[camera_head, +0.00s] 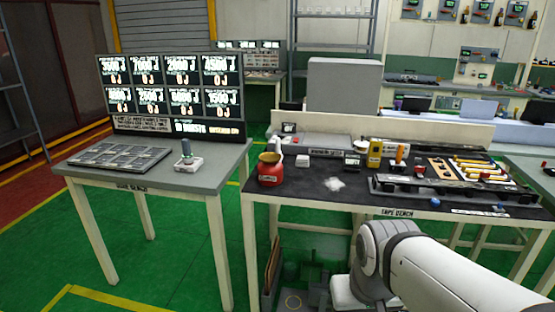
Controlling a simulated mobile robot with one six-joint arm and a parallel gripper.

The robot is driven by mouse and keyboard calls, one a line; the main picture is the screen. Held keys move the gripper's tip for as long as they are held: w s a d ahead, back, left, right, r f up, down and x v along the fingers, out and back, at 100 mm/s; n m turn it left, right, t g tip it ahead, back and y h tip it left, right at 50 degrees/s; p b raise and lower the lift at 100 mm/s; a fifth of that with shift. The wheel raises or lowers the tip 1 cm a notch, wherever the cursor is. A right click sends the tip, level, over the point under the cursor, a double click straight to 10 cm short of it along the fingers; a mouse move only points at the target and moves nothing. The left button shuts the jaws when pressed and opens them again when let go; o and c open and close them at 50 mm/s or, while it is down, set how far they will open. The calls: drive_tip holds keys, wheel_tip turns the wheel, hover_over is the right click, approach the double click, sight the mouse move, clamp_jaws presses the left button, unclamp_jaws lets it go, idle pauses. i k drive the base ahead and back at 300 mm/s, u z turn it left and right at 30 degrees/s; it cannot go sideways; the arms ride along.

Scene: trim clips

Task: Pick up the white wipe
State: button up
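A small white crumpled piece that looks like the white wipe (335,184) lies on the dark top of the tape bench (330,199), near its front edge and left of centre. It lies right of a red container (270,176) and apart from it. My white arm reaches in from the lower right, in front of the bench. My gripper's fingers do not show, so I cannot see whether they are open or shut.
A long dark rail fixture (430,189) lies to the right. A grey side bench (205,180) with a display board (175,95) stands left. The dark surface around the wipe is clear.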

sight(301, 161)
drive_tip(key=u, duration=2.1)
drive_tip(key=i, duration=1.5)
drive_tip(key=z, duration=2.9)
